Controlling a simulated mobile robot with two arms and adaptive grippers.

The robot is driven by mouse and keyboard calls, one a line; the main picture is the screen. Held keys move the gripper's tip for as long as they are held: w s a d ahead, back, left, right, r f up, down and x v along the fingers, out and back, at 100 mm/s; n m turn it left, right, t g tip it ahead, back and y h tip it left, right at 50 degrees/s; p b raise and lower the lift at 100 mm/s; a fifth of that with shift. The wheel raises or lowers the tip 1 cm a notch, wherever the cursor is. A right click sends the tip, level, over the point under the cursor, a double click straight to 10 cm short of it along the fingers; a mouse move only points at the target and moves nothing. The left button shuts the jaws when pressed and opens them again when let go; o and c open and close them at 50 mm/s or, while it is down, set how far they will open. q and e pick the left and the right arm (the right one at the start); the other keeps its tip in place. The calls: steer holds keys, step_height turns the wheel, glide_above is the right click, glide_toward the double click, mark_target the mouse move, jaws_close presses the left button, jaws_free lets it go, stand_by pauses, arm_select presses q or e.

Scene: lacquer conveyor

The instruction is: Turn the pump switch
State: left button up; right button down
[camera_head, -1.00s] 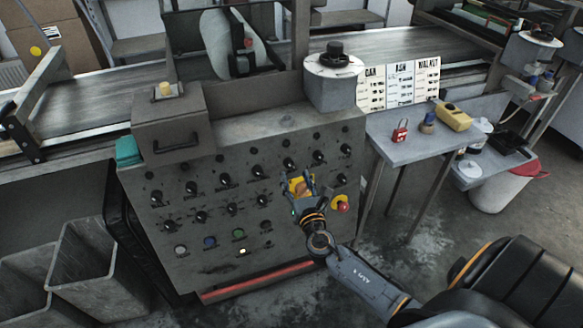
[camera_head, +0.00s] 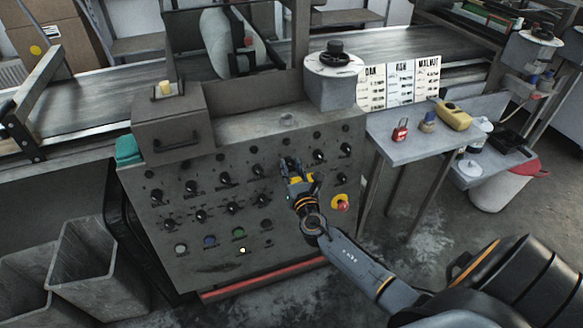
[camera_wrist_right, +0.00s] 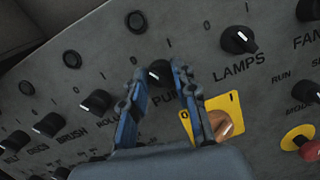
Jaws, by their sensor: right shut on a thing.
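The pump switch (camera_wrist_right: 160,72) is a black knob with a white pointer mark on the grey control panel (camera_head: 205,255). In the wrist view it sits between the fingertips, above a label of which "PU" shows. My right gripper (camera_wrist_right: 158,75) is shut on this knob, one blue finger on each side. In the head view my right gripper (camera_head: 290,162) reaches the upper knob row from below and mostly hides the switch. My left gripper is not in view.
The LAMPS knob (camera_wrist_right: 239,40) is close to the right, and a yellow plate with a copper-coloured rotary handle (camera_wrist_right: 226,124) lies just below the fingers. A red emergency button (camera_head: 342,205) is right of the wrist. A side table (camera_head: 405,150) stands right of the panel.

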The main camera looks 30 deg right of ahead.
steer(key=shift+m, duration=0.5)
steer(key=shift+m+g+h, duration=0.3)
steer(key=shift+m+h, duration=0.1)
steer(key=shift+m, duration=0.7)
steer(key=m, duration=0.3)
steer(key=shift+g, duration=0.3)
steer(key=m, duration=0.3)
steer(key=shift+r+m+g, duration=0.1)
steer(key=shift+m+g, duration=0.2)
steer(key=shift+m+g+p, duration=0.4)
steer(key=shift+m+p, duration=0.1)
steer(key=shift+m, duration=1.1)
steer(key=c, duration=1)
jaws_free()
steer(key=shift+c, duration=0.2)
